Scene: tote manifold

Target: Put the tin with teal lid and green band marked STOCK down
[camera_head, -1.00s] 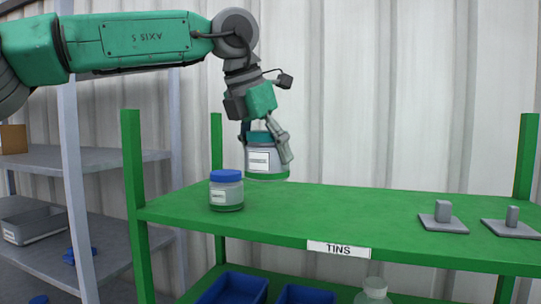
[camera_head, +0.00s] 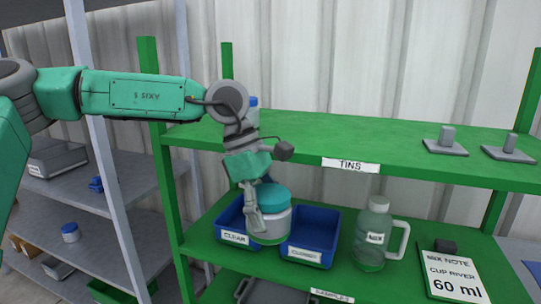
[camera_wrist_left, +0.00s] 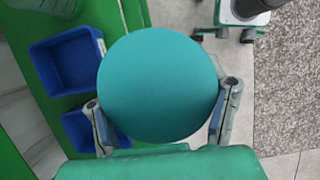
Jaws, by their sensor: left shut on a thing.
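The tin with teal lid (camera_head: 270,222) is upright in my left gripper (camera_head: 258,208). Its green band shows low on the body in the head view; its marking is not readable. One finger shows along its side. In the left wrist view the teal lid (camera_wrist_left: 158,85) fills the middle, with a finger on each side. The tin is in front of the two blue bins on the lower green shelf (camera_head: 330,277), by the shelf's front edge. I cannot tell whether its base touches anything. My right gripper is not in view.
Blue bins (camera_head: 313,232) stand behind the tin, and a clear jug (camera_head: 373,235) to their right. A note card (camera_head: 452,277) lies farther right. The upper shelf (camera_head: 330,135) labelled TINS hangs above; a blue-lidded tin (camera_head: 252,102) there is partly hidden by my arm.

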